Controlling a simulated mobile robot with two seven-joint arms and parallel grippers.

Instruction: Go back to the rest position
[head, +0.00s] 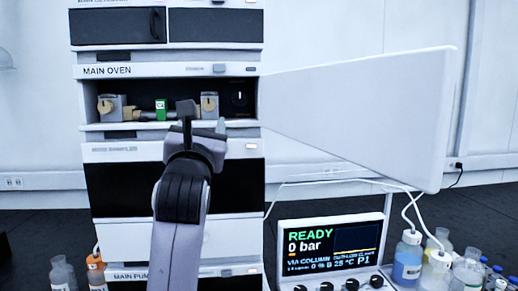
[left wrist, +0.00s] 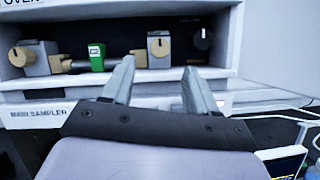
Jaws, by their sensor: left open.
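My left gripper (head: 203,118) is in front of the main oven (head: 165,69), near the right part of its opening. In the left wrist view its two fingers (left wrist: 159,72) stand apart with nothing between them. Inside the oven, a column with a green tag (head: 160,109) lies between two grey blocks with tan knobs, a left one (head: 110,107) and a right one (head: 209,104). The green tag also shows in the left wrist view (left wrist: 96,57), clear of the fingers. My right gripper is in neither view.
The oven's white door (head: 370,115) stands wide open to the right. A control screen (head: 331,244) below it reads READY, 0 bar. Bottles with tubes (head: 408,258) stand at the lower right, and more bottles (head: 62,273) at the lower left. The stack fills the centre.

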